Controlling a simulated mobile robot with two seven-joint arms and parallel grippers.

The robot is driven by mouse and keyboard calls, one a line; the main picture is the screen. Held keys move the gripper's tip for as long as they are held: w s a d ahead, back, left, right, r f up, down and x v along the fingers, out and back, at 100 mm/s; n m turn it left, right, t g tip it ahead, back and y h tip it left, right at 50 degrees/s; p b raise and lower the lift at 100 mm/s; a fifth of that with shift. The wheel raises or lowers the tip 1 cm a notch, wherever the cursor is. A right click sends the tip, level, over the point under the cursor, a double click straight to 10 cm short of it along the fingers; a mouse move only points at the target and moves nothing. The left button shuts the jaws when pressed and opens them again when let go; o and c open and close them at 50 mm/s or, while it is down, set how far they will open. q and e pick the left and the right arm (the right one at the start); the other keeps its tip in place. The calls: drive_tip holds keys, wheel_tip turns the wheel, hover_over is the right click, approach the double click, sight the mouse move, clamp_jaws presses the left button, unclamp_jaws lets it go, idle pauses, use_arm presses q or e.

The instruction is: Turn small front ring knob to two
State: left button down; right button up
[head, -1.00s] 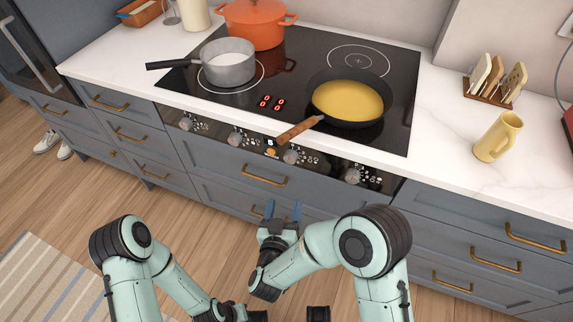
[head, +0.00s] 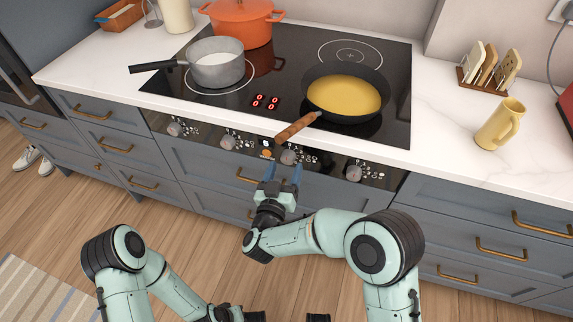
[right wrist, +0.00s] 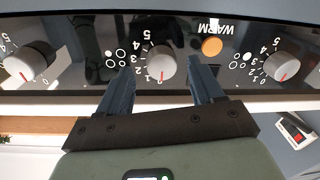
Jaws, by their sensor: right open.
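A row of grey-white control knobs runs along the stove's front panel. My right gripper (head: 279,170) is open and empty just in front of it. In the right wrist view, upside down, one knob (right wrist: 162,62) stands ahead of the gap between the two fingers (right wrist: 158,80), apart from them. Its red mark points toward the low end of its scale, near 0. In the head view this knob (head: 289,157) is just right of the orange WARM button (head: 266,153). The ring icons are too small to read surely. My left arm shows; its fingers are not visible.
Other knobs sit on both sides, in the wrist view left (right wrist: 30,60) and right (right wrist: 282,63). A frying pan (head: 345,95) has its wooden handle (head: 296,128) over the panel. A grey saucepan (head: 217,68) and orange pot (head: 240,25) stand on the hob.

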use_arm(q)
drive_tip(key=shift+w+a+f, duration=0.15)
drive_tip(key=shift+w, duration=0.15)
use_arm(e)
drive_tip(key=shift+x, duration=1.3)
drive_tip(key=shift+a, duration=0.1)
drive_tip(key=c, duration=1.1)
drive_tip(key=shift+o, duration=0.2)
use_arm(q)
drive_tip(key=shift+f, duration=0.1)
